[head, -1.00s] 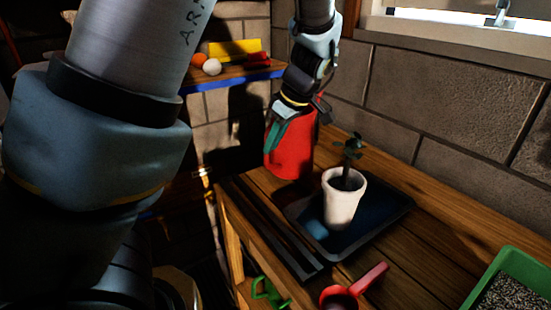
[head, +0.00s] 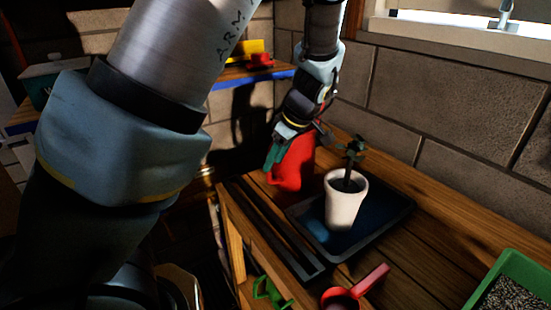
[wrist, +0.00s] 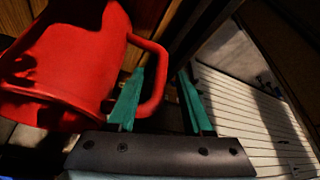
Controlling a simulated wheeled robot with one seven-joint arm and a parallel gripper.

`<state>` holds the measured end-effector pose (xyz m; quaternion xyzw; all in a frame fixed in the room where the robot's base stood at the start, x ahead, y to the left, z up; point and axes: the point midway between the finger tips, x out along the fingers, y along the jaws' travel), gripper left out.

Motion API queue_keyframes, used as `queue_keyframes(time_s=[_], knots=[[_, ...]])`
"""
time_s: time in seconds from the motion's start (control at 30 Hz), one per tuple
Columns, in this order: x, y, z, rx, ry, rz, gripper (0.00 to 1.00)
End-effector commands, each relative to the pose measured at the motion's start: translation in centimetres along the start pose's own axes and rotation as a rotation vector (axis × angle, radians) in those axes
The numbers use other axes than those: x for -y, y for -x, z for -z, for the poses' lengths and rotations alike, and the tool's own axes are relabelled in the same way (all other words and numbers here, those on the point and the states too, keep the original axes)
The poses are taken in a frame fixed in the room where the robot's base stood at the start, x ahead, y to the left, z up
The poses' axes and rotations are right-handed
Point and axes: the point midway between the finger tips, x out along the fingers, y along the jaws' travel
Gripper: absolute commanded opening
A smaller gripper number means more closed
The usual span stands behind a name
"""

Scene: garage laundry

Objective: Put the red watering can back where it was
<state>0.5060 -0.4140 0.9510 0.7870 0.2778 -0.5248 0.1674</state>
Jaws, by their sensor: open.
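The red watering can (head: 293,165) is at the far end of the wooden bench, behind the tray. It looks tilted, and my arm hides part of it. In the wrist view the can's body (wrist: 75,62) fills the upper left, with its loop handle (wrist: 158,78) reaching between my fingers. My gripper (head: 273,157) is open beside the can, its teal fingers also showing in the wrist view (wrist: 163,95). The left finger overlaps the handle's opening. I cannot tell whether a finger touches the handle.
A white potted plant (head: 345,205) stands on a dark tray (head: 303,212) close in front of the can. A red-handled item (head: 352,290) and green container (head: 510,285) are nearer. Dark strips (head: 265,230) line the bench's left edge. A block wall (head: 440,105) bounds the right.

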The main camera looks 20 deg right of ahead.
Motion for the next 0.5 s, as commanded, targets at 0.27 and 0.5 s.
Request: queue_keyframes(time_s=[0.27, 0.5], knots=[[-0.1, 0.7, -0.1, 0.000, -0.001, -0.002, 0.51], [-0.1, 5.1, -0.1, 0.002, -0.001, -0.006, 0.51]])
